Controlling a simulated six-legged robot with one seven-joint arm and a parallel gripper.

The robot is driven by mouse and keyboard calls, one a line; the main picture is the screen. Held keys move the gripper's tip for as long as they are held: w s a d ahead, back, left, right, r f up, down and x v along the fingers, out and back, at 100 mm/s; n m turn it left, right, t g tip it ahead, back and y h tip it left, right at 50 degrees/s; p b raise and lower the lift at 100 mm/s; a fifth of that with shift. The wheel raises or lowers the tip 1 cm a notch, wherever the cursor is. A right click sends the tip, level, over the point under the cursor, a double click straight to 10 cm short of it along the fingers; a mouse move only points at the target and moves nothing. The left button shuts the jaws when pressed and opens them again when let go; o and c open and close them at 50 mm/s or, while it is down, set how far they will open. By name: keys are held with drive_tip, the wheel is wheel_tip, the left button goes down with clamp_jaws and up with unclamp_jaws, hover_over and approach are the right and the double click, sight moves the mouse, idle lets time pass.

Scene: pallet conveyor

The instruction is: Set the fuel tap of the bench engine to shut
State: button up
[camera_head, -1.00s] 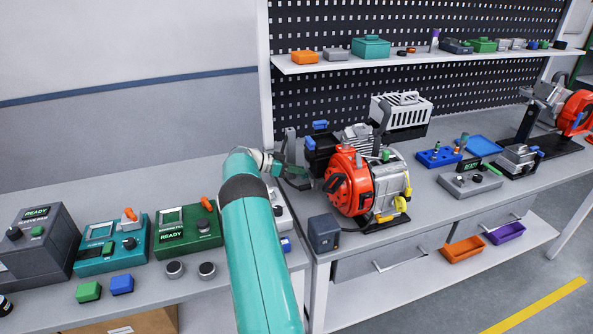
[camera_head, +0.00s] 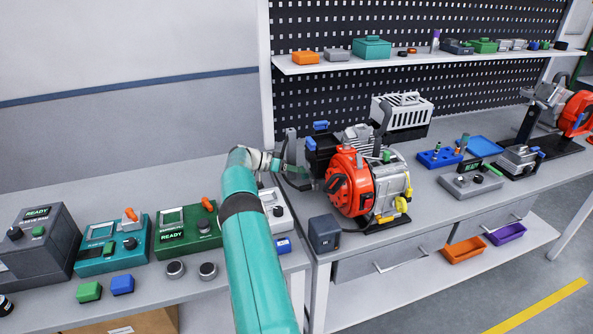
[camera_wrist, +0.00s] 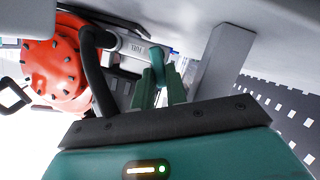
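The bench engine (camera_head: 378,188) stands on the bench, with a red round cover, grey finned body and yellow parts at its lower right. Its red cover (camera_wrist: 52,70) fills the upper left of the wrist view, with a black curved bar beside it. My gripper (camera_head: 300,178) is at the engine's left side, close to its dark rear parts. In the wrist view, my gripper's teal fingers (camera_wrist: 160,82) stand close together, near a grey part with small lettering (camera_wrist: 133,46). Whether they touch or hold anything is unclear. I cannot make out the fuel tap for certain.
A grey upright post (camera_head: 291,146) stands just left of the engine and shows close to my fingers in the wrist view (camera_wrist: 220,62). A dark box (camera_head: 324,233) sits in front. Control boxes, one of them green (camera_head: 188,232), line the left bench.

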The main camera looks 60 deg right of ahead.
drive_tip(key=o, duration=0.4)
drive_tip(key=shift+w, duration=0.1)
drive_tip(key=shift+r, duration=0.1)
drive_tip(key=shift+s+a+r+m+t+h, duration=0.2)
drive_tip(key=shift+s+m+t+h, duration=0.25)
drive_tip(key=shift+m, duration=0.45)
drive_tip(key=v, duration=1.5)
drive_tip(key=a+r+n+t, duration=0.1)
drive_tip(key=a+r+t, duration=0.1)
drive_tip(key=a, duration=0.3)
drive_tip(key=a+r+n+t+y, duration=0.1)
drive_tip(key=a+r+n+t, duration=0.1)
drive_tip(key=a, duration=0.3)
drive_tip(key=a+r+n+t+y, duration=0.1)
drive_tip(key=a+r+n+t, duration=0.1)
drive_tip(key=a+r, duration=0.2)
drive_tip(key=shift+w+a+r, duration=0.15)
drive_tip(key=shift+w+a, duration=0.15)
drive_tip(key=shift+a, duration=0.55)
